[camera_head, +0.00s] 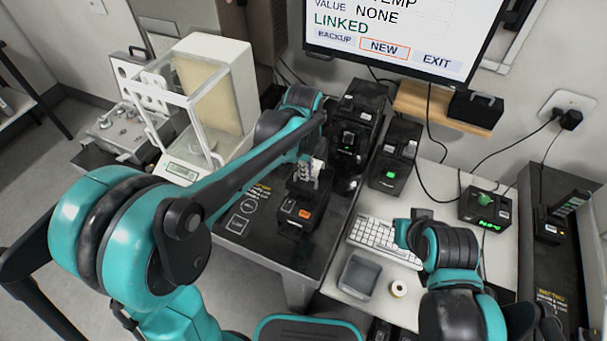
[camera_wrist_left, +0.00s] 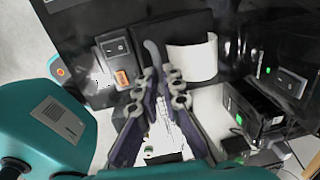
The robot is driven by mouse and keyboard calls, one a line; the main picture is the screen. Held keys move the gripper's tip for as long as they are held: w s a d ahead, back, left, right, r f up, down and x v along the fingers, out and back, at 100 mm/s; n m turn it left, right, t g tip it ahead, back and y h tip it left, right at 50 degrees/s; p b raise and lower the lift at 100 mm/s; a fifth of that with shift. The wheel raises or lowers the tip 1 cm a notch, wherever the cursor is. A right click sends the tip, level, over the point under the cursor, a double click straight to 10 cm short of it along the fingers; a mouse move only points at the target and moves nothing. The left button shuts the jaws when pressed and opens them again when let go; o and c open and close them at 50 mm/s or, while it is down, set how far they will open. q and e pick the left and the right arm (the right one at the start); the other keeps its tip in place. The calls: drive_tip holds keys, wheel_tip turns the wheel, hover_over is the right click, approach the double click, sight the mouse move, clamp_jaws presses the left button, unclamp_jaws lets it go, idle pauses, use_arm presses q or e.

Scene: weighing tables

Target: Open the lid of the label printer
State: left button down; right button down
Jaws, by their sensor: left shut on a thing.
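The label printer (camera_head: 297,213) is a black box with an orange button on the dark left table. In the left wrist view it shows a switch, the orange button (camera_wrist_left: 122,78) and a white curved label roll (camera_wrist_left: 192,60). My left gripper (camera_head: 314,168) is just above and behind the printer's front in the head view. In the left wrist view its two fingers (camera_wrist_left: 157,90) are close together around a thin grey edge, which looks like the printer's lid. The roll is exposed, so the lid looks at least partly raised; its exact angle is unclear. My right gripper's fingers do not show.
A glass-walled balance (camera_head: 222,80) stands left of the printer. Black devices (camera_head: 388,170) with green lights stand to the right. A monitor (camera_head: 395,30) hangs behind.

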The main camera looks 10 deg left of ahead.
use_arm(q)
drive_tip(key=shift+w+d+r+p, duration=0.2)
drive_tip(key=shift+w+r+p, duration=0.2)
drive_tip(key=shift+w, duration=0.2)
drive_tip(key=shift+w+d+r+p, duration=0.2)
drive_tip(key=shift+w+r+p, duration=0.1)
drive_tip(key=shift+w+r, duration=0.2)
drive_tip(key=shift+w+d+r+p, duration=0.15)
drive_tip(key=shift+w+d+p, duration=0.1)
drive_tip(key=shift+w, duration=0.25)
drive_tip(key=shift+w+d+r+p, duration=0.1)
drive_tip(key=shift+w+p, duration=0.1)
drive_tip(key=shift+w, duration=0.25)
drive_tip(key=c, duration=2)
unclamp_jaws()
drive_tip(key=shift+c, duration=0.2)
drive_tip(key=o, duration=0.4)
drive_tip(key=shift+w+d+f, duration=0.1)
drive_tip(key=shift+w+f, duration=0.2)
drive_tip(key=shift+w, duration=0.3)
drive_tip(key=shift+s+r, duration=0.25)
drive_tip(key=shift+s, duration=0.1)
wheel_tip(320, 180, up, 12)
drive_tip(key=shift+s, duration=0.35)
